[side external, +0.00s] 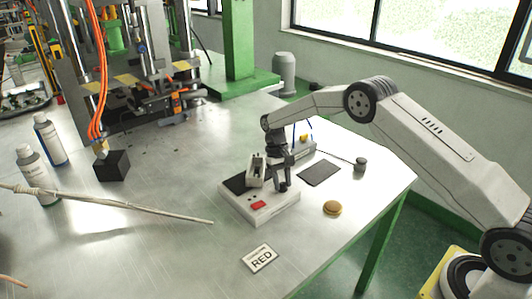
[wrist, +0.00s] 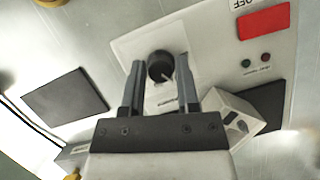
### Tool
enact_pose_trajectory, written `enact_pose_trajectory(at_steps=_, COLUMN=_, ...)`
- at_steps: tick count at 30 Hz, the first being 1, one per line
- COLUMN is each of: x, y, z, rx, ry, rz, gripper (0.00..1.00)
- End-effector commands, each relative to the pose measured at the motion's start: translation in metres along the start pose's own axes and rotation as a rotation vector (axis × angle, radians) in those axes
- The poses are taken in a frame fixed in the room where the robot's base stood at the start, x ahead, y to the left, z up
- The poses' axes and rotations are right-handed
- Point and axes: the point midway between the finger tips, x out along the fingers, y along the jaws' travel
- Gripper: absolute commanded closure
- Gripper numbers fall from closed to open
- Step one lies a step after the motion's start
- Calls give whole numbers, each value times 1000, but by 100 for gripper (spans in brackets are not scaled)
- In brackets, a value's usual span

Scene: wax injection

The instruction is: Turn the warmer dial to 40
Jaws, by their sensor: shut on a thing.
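The warmer (side external: 262,207) is a white box on the metal table, with a red switch on its front right. In the wrist view its panel (wrist: 205,40) shows the red switch (wrist: 264,22) and an OFF label. The black warmer dial (wrist: 160,66) has a pale pointer mark and sits between my fingers. My gripper (wrist: 160,72) points down at the panel and is shut on the dial, a finger on each side. In the side view my gripper (side external: 283,186) is over the warmer's right part and hides the dial. The scale numbers cannot be read.
A small white device (wrist: 232,112) stands on the warmer, close to my right finger in the wrist view.

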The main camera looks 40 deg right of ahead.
Motion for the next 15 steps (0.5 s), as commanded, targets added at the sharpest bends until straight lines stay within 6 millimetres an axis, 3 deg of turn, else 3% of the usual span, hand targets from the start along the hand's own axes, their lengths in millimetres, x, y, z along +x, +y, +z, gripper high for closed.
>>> enact_pose_trajectory(at_steps=2, x=-1, y=0, z=-1, rx=-1, ry=5, rz=-1, gripper=100)
enact_pose_trajectory(at_steps=3, x=-1, y=0, z=-1, rx=-1, ry=5, rz=-1, gripper=51)
enact_pose_trajectory(at_steps=6, x=-1, y=0, z=-1, rx=-1, ry=4, rz=0, gripper=25)
enact_pose_trajectory(at_steps=15, x=0, y=0, z=0, rx=-2, ry=2, rz=0, gripper=25)
